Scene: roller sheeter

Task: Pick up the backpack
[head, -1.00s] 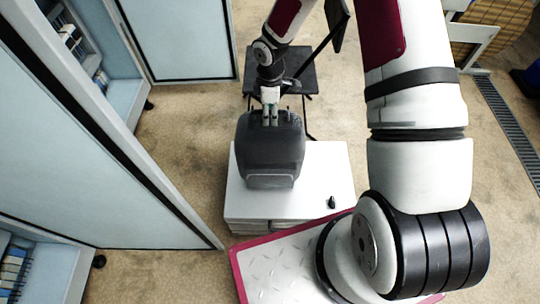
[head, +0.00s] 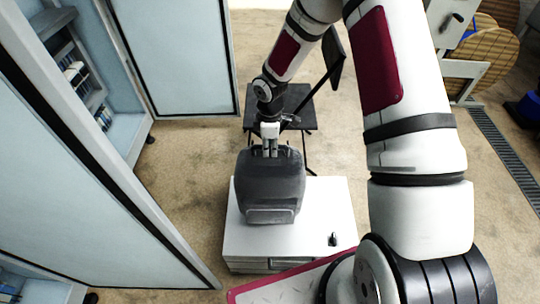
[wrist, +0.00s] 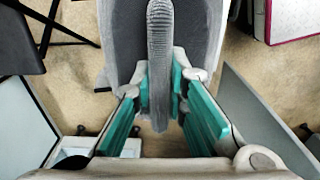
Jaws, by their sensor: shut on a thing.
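The dark grey backpack (head: 270,187) stands upright over the white cabinet (head: 325,215) in the head view. I cannot tell whether its base touches the cabinet top. My gripper (head: 269,150) is above it, at its top end. In the wrist view the grey backpack (wrist: 205,25) fills the upper middle, with a ribbed strap or handle (wrist: 160,45) running down between the teal pads. My gripper (wrist: 160,90) is shut on this part there. The fingers and the strap hide the exact contact.
A small black object (head: 333,240) lies on the cabinet's front right. A black stand (head: 295,112) is just behind the cabinet. A pale blue locker panel (head: 80,150) runs along the left. Wooden reels (head: 487,50) are at the far right. Carpet is open between.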

